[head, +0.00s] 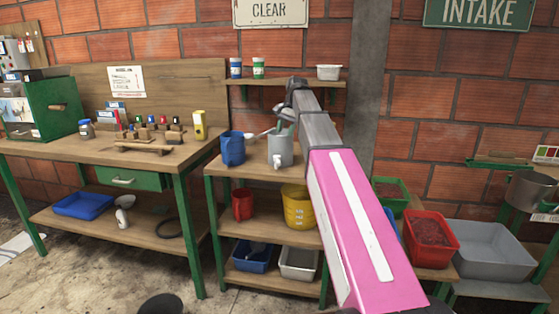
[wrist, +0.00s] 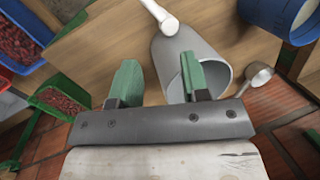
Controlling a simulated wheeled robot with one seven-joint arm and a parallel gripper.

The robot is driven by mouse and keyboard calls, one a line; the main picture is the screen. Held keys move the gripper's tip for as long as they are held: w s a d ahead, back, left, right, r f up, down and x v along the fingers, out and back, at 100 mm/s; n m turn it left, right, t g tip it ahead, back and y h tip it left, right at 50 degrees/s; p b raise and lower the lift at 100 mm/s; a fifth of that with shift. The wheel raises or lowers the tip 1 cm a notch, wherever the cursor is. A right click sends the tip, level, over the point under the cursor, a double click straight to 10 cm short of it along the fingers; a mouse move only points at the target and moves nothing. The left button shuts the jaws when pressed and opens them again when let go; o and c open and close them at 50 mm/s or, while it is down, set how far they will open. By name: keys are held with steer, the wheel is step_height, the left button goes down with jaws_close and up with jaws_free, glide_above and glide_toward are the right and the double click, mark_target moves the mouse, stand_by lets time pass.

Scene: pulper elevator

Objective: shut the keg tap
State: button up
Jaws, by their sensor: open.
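I cannot tell how the tap's handle is set. My gripper (wrist: 160,76) has green fingers, spread apart with nothing held between them. In the head view my gripper (head: 286,118) is just above the keg, partly hiding its rim.
A blue jug (head: 232,148) and a light ladle (head: 259,134) are left of the keg. Below are a red jug (head: 242,204) and a yellow bucket (head: 297,207). The wooden top in front of the keg is clear.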

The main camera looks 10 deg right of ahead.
mark_target(279, 159)
steer(key=a+f+n, duration=0.1)
steer(key=f+n, duration=0.1)
steer(key=f, duration=0.2)
steer(key=s+a+f+n, duration=0.1)
steer(key=f+n, duration=0.1)
steer(key=f, duration=0.2)
steer(key=s+f+n, duration=0.1)
steer(key=f+n, duration=0.1)
steer(key=f, duration=0.2)
steer(key=shift+a+f+h, duration=0.15)
steer(key=shift+a+h, duration=0.15)
steer(key=shift+a, duration=0.1)
jaws_close()
